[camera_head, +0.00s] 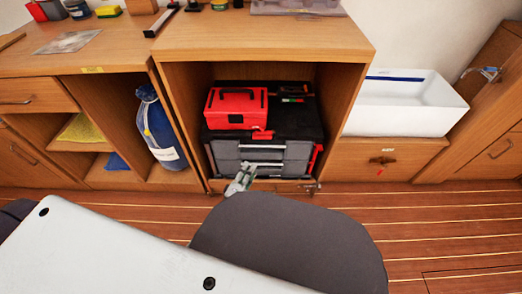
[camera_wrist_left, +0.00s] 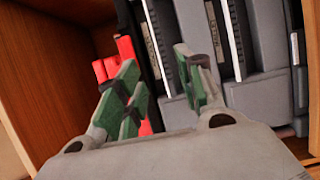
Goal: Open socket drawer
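A black and grey tool chest (camera_head: 312,122) stands in the open cabinet bay. Its grey drawer fronts (camera_head: 290,152) have light bar handles and appear closed; I cannot tell which is the socket drawer. In the left wrist view the drawer fronts (camera_wrist_left: 262,95) look turned on end, with a red latch (camera_wrist_left: 124,48) beside them. My left gripper (camera_head: 244,174) is low in front of the chest, just below the lower drawer. Its green-padded fingers (camera_wrist_left: 160,72) are apart, with nothing seen between them. Contact with the chest cannot be told. My right gripper is not in view.
A red toolbox (camera_head: 236,108) sits on the chest. Wooden cabinet walls (camera_head: 184,108) flank the bay closely. A blue bag (camera_head: 156,125) stands left, and a white basin (camera_head: 405,108) is right. The plank floor (camera_head: 440,225) at right is clear.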

